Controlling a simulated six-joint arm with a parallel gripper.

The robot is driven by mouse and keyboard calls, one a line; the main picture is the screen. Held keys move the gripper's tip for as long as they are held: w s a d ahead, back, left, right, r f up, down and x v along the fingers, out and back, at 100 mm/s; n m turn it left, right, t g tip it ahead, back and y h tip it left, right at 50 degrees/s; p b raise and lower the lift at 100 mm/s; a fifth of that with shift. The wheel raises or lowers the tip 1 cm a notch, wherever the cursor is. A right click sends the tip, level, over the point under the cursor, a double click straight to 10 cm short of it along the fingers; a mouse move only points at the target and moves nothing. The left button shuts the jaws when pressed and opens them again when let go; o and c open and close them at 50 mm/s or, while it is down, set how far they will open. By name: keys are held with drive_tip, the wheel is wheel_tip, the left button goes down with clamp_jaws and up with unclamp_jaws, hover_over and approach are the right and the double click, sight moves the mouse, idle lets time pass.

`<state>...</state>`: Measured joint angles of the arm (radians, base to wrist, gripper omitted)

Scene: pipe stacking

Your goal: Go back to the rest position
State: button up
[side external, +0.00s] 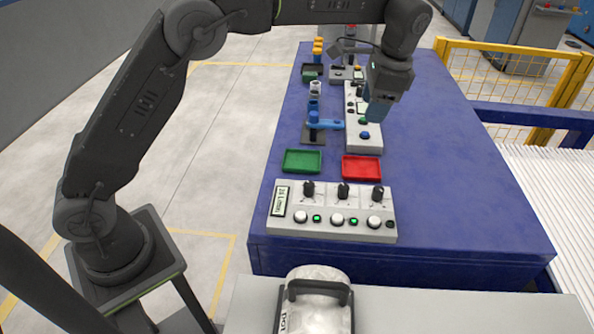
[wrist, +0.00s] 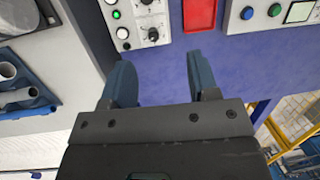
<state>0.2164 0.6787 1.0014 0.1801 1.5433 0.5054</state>
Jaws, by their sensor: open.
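My gripper (side external: 379,108) hangs from the raised arm above the blue table (side external: 440,180), in front of the long grey panel in the side view. In the wrist view its two blue fingers (wrist: 160,85) stand apart with only bare blue table surface between them, so it is open and empty. Blue and grey pipe pieces (side external: 315,103) stand on a dark base on the table, left of the gripper. A blue part (side external: 330,124) sticks out sideways there.
A green tray (side external: 302,161) and a red tray (side external: 361,168) lie on the table. A control box (side external: 330,212) with knobs stands at the front edge. The long panel (side external: 362,135) lies behind the red tray. The table's right side is clear; a yellow fence (side external: 515,75) stands beyond.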

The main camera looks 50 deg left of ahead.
drive_tip(key=s+a+r+n+t+h, duration=0.1)
drive_tip(key=s+a+r+n+t, duration=0.2)
drive_tip(key=s, duration=0.5)
drive_tip(key=s+a+r+n+h, duration=0.1)
drive_tip(key=s+a+r, duration=0.2)
drive_tip(key=s+r, duration=0.4)
drive_tip(key=s+a+f+n+t, duration=0.1)
drive_tip(key=s+f+n, duration=0.1)
drive_tip(key=s, duration=0.6)
drive_tip(key=s+a+f+n+t, duration=0.1)
drive_tip(key=s+f+n+t, duration=0.1)
drive_tip(key=s+f, duration=0.3)
drive_tip(key=s, duration=0.3)
drive_tip(key=shift+f, duration=0.25)
drive_tip(key=shift+c, duration=0.3)
